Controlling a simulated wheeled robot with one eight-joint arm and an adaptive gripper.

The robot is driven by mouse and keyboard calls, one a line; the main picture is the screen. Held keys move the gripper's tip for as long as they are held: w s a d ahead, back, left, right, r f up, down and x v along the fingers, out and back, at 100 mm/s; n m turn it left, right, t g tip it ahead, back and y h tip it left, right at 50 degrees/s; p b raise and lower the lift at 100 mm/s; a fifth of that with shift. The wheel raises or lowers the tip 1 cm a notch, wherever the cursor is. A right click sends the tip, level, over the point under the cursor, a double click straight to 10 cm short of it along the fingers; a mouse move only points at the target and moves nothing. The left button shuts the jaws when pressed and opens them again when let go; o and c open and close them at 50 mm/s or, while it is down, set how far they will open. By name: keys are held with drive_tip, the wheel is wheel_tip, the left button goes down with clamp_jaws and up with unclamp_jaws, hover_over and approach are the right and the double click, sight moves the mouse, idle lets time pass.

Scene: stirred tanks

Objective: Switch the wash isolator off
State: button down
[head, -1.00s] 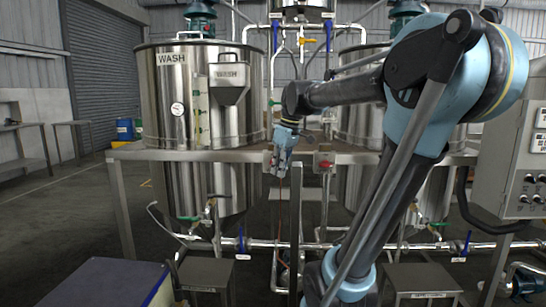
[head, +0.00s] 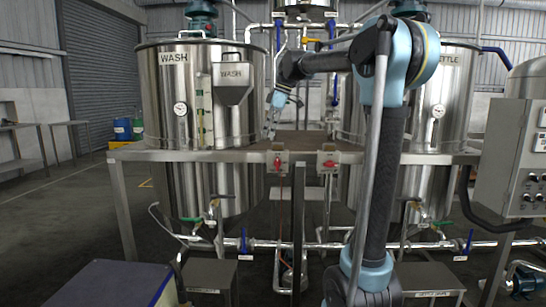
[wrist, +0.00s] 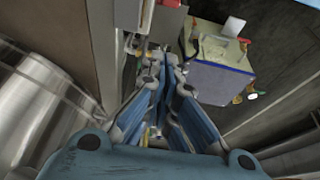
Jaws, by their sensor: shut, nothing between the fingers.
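Two small grey switch boxes with red handles sit on the front edge of the steel platform. The left switch (head: 277,163) is on the wash tank side, and its red handle looks upright. The right switch (head: 329,163) has a red handle that looks crosswise. Their labels are too small to read, so I cannot tell by name which is the wash isolator. My gripper (head: 270,133) is shut and empty, just above and behind the left switch, apart from it. In the wrist view my gripper (wrist: 162,62) has its fingers together.
The steel wash tank (head: 165,100) stands at left, with a wash hopper (head: 233,82) on its front. The kettle (head: 440,100) stands at right. A control cabinet (head: 505,150) is at far right. Pipes with valves run below the platform (head: 190,155). Open floor lies at left.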

sight(270, 153)
idle(0.3)
drive_tip(key=f, duration=0.9)
drive_tip(key=shift+a+f, duration=0.2)
drive_tip(key=shift+a, duration=0.05)
drive_tip(key=shift+d, duration=0.6)
drive_tip(key=shift+s+a, duration=0.1)
drive_tip(key=shift+a, duration=0.1)
drive_tip(key=shift+d, duration=0.1)
